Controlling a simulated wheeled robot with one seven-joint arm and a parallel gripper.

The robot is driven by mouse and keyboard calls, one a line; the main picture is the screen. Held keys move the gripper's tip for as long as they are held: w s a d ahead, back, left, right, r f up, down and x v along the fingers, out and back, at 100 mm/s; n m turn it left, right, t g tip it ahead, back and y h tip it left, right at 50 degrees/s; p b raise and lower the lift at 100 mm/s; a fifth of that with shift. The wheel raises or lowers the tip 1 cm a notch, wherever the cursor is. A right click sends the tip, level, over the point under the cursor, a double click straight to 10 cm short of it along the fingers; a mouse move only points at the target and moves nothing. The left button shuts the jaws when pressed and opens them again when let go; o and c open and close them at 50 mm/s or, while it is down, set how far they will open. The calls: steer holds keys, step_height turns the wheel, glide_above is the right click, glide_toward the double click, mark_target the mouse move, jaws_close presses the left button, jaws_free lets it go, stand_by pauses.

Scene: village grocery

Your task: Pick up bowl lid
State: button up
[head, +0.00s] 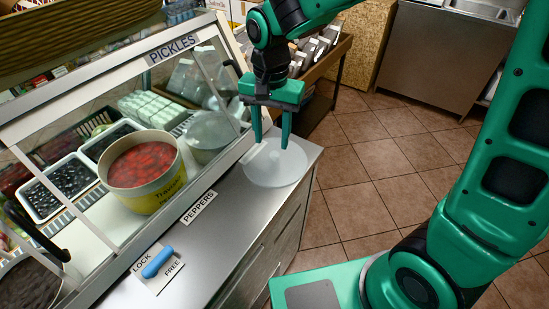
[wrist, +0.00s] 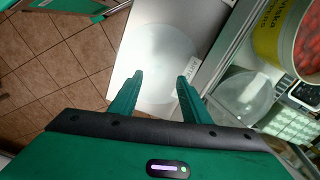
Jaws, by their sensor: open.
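The bowl lid (head: 276,164) is a pale, translucent round disc lying flat on the steel counter near its far right end. In the wrist view the lid (wrist: 160,55) shows beyond my fingertips, faint against the bright counter. My gripper (head: 271,138) points down over the lid with its two green fingers apart and nothing between them. In the wrist view my gripper (wrist: 160,82) is also open and empty. I cannot tell how much height lies between the fingertips and the lid.
A blue-handled latch (head: 157,262) is on the counter (head: 222,232) in front. Tiled floor (head: 375,165) lies open to the right.

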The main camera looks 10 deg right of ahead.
mark_target(274, 154)
steer(key=shift+d+f, duration=0.15)
steer(key=shift+f, duration=1.2)
steer(key=shift+d+f, duration=0.15)
steer(key=shift+f, duration=1.15)
jaws_close()
